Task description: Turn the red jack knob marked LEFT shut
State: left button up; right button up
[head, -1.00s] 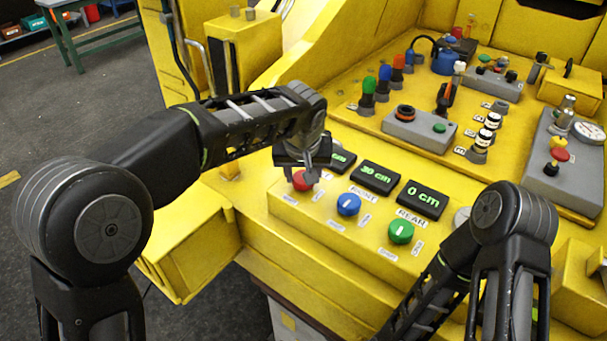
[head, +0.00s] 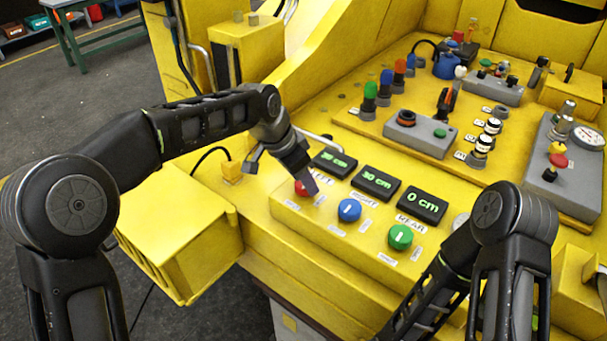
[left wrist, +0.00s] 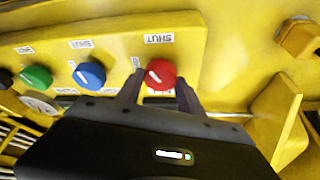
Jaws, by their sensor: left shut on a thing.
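The red jack knob (head: 301,188) sits at the left end of a row on the yellow panel, partly behind my left gripper. The left wrist view shows the red knob (left wrist: 161,74) with a slanting white line, near a label reading SHUT. My left gripper (left wrist: 159,83) has a finger on either side of the knob and is shut on it. In the head view my left gripper (head: 308,182) comes down tilted onto the knob. The LEFT label is partly covered. My right arm shows at the lower right; its gripper is out of view.
A blue knob (head: 349,210) and a green knob (head: 400,236) stand to the right of the red one. Behind the row are displays; the middle display (head: 376,183) reads 30 cm and the right display (head: 422,204) reads 0 cm. Taller controls stand farther back.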

pick_arm(q)
jog(key=m+g+p, duration=0.1)
jog(key=m, duration=0.3)
jog(key=shift+w+r+h+p, duration=0.1)
jog(key=shift+w+h+p, duration=0.05)
jog(key=shift+h+p, duration=0.2)
jog(key=shift+a+m+g+p, duration=0.1)
jog(key=shift+m+g+p, duration=0.2)
jog(key=shift+m+g, duration=0.25)
jog(key=shift+m, duration=0.25)
jog(key=o, duration=1.4)
jog(key=shift+b+v, duration=0.65)
jog(key=shift+v, duration=3.15)
